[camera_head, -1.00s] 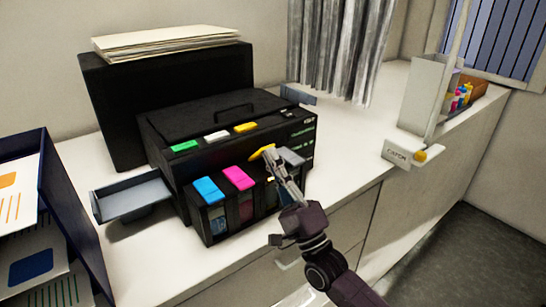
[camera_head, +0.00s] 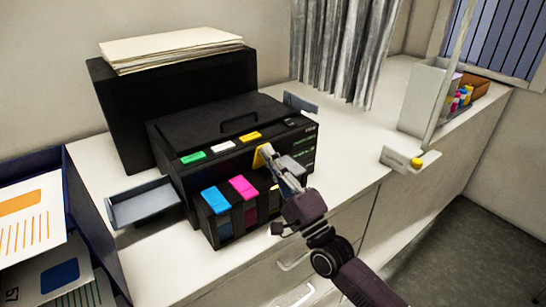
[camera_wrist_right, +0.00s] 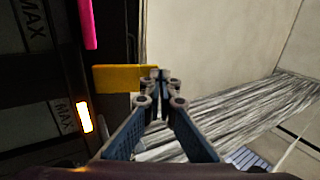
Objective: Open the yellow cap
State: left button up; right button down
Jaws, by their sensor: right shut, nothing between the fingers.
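The yellow cap (camera_head: 259,158) is on the front ink tanks of the black printer (camera_head: 235,128), right of the magenta cap (camera_head: 243,187). It stands tilted up, raised off its tank. In the right wrist view the yellow cap (camera_wrist_right: 115,78) shows as a block just left of the fingertips. My right gripper (camera_head: 267,151) is shut and empty, its tips close beside the cap. The right wrist view shows the shut fingertips (camera_wrist_right: 160,76) at the cap's right end; whether they touch it I cannot tell. My left gripper is out of view.
The blue cap (camera_head: 216,200) and magenta cap lie flat on their tanks. A grey tray (camera_head: 143,203) is left of the printer. A blue paper holder (camera_head: 88,220) stands at far left.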

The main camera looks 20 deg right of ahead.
jog(key=shift+b+x, duration=0.45)
jog(key=shift+x, duration=1)
jog(key=shift+f, duration=0.1)
